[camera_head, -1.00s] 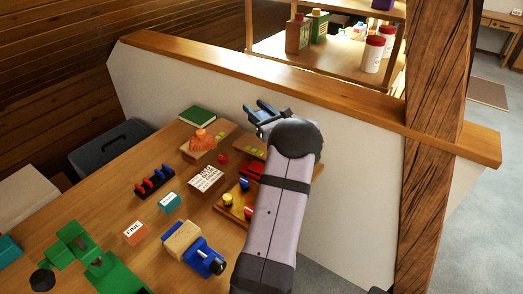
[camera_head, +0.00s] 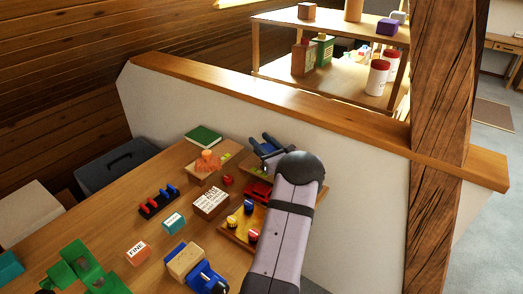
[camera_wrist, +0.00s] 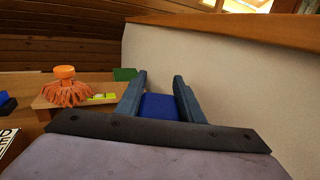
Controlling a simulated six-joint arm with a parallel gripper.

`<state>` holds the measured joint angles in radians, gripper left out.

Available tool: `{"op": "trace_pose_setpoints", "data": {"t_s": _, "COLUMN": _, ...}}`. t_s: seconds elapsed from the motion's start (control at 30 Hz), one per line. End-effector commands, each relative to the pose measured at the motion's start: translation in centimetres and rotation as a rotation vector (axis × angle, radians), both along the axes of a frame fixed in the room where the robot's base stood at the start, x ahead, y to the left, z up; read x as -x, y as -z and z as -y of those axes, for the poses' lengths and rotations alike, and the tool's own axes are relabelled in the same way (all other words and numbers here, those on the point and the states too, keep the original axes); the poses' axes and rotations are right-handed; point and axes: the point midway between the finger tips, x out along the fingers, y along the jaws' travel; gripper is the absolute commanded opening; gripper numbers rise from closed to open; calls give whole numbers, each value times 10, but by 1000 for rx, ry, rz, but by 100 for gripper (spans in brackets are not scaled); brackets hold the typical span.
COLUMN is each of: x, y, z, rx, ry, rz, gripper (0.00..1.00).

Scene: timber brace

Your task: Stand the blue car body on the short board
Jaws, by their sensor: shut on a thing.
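My gripper (camera_head: 270,149) is near the low wall at the table's far right side. It is shut on the blue car body (camera_wrist: 159,107), which shows between the two fingers in the wrist view. In the head view the fingers and wrist hide most of it. A wooden board (camera_head: 253,165) with a yellow-green mark is below the gripper, partly hidden by the arm. Another wooden board (camera_head: 198,178) to its left carries an orange tufted object (camera_head: 208,161). I cannot tell which is the short board, nor whether the blue body touches wood.
A red car body (camera_head: 258,191) lies close below the gripper. A peg board (camera_head: 232,237) with yellow and red pieces is nearer. A lettered block (camera_head: 211,201), a green book (camera_head: 203,136) and a blue-and-wood vise (camera_head: 190,268) also stand on the table. The low wall (camera_head: 350,165) bounds the right side.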

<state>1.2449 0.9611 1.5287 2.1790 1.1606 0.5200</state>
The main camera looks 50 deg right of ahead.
Motion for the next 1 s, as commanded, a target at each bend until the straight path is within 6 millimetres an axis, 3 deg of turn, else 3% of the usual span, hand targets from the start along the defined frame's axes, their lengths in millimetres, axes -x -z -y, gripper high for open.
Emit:
{"op": "trace_pose_setpoints", "data": {"t_s": 0.3, "x": 0, "y": 33, "z": 0, "rx": -2, "ry": 0, "rz": 0, "gripper": 11}}
{"op": "trace_pose_setpoints", "data": {"t_s": 0.7, "x": 0, "y": 38, "z": 0, "rx": 0, "ry": 0, "rz": 0, "gripper": 11}}
{"op": "trace_pose_setpoints", "data": {"t_s": 0.73, "x": 0, "y": 38, "z": 0, "rx": -1, "ry": 0, "rz": -1, "gripper": 41}}
{"op": "trace_pose_setpoints", "data": {"t_s": 0.77, "x": 0, "y": 38, "z": 0, "rx": -1, "ry": 0, "rz": -1, "gripper": 48}}
{"op": "trace_pose_setpoints", "data": {"t_s": 0.8, "x": 0, "y": 38, "z": 0, "rx": -1, "ry": 0, "rz": -1, "gripper": 53}}
{"op": "trace_pose_setpoints", "data": {"t_s": 1.0, "x": 0, "y": 37, "z": 0, "rx": -1, "ry": 0, "rz": -1, "gripper": 53}}
